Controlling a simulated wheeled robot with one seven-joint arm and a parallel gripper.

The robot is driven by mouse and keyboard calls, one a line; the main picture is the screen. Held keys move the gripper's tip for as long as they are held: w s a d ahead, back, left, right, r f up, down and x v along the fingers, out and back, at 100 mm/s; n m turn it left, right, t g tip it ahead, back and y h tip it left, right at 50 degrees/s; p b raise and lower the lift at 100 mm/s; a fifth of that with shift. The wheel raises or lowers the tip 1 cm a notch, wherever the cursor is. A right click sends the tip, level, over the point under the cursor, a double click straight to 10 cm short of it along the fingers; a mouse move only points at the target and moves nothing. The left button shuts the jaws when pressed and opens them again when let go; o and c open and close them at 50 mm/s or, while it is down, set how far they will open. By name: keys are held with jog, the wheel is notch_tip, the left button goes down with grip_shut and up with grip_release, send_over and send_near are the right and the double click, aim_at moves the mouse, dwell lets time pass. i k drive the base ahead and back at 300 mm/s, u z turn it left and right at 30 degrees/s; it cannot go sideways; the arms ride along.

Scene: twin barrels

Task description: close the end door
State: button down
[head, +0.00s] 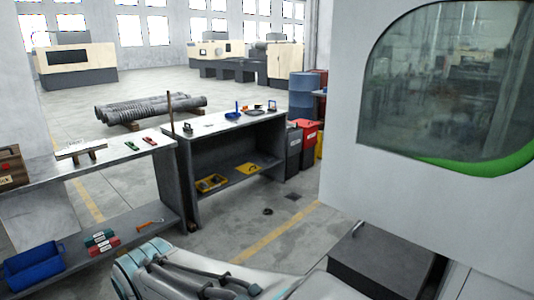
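A large white machine panel (347,170) fills the right side of the head view. It carries a big rounded dark window (450,80) with a green lower edge. I cannot tell whether this panel is the end door, or whether it stands open or shut. No handle is clearly seen on it. Part of my white arm (205,280) with dark cables lies along the bottom edge. My gripper is out of view.
A dark grey box (385,260) stands below the panel. Workbenches (235,125) with small tools stand left and centre, a blue bin (33,268) on the lower shelf. Blue barrels (304,95) and red and dark bins stand behind. Floor between benches and panel is mostly clear.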

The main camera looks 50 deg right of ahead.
aim_at(428, 139)
jog(key=z, duration=0.7)
jog(key=i, duration=0.9)
jog(key=z, duration=0.75)
